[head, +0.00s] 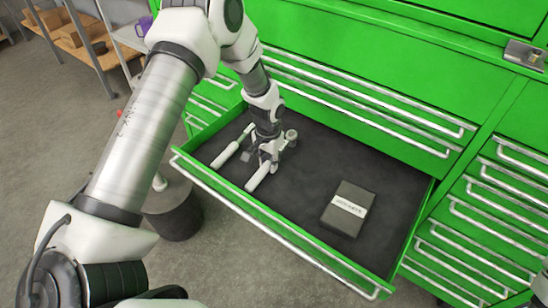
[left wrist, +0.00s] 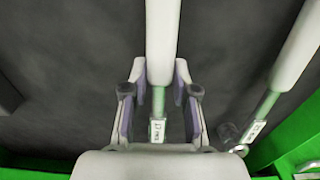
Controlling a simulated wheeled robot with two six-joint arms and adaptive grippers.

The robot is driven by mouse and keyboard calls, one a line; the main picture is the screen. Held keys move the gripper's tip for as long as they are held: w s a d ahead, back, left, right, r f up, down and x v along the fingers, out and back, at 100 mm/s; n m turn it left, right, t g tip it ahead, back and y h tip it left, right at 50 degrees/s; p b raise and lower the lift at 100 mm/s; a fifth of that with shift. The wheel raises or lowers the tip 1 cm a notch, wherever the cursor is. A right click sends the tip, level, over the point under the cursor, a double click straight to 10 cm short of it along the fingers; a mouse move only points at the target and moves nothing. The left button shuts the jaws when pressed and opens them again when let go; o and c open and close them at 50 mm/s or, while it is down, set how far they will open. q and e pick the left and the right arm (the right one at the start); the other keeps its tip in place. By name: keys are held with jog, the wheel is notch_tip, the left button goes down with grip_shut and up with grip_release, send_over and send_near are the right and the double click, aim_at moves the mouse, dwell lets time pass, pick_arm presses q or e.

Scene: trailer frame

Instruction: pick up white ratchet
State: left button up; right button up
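Two white-handled ratchets lie side by side in the open drawer. One white ratchet (head: 256,180) is under my left gripper (head: 266,158), its head partly hidden by the gripper. In the left wrist view its handle (left wrist: 162,40) runs between the two fingers of the left gripper (left wrist: 157,95), with gaps visible on both sides. The gripper looks open around the ratchet's neck, near a small label. The other white ratchet (head: 225,155) lies to the left; it shows at the right of the left wrist view (left wrist: 295,52).
The green drawer (head: 270,228) is pulled out, with a dark lining. A dark box with a white label (head: 346,212) lies in its right part. The lining between box and ratchets is clear. Green cabinet fronts with bar handles (head: 370,100) rise behind.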

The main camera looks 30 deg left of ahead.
aim_at(268, 162)
pick_arm(q)
grip_shut()
jog(key=shift+r, duration=0.15)
notch_tip(268, 162, up, 10)
jog(key=shift+w+f, duration=0.1)
jog(key=shift+f, duration=0.1)
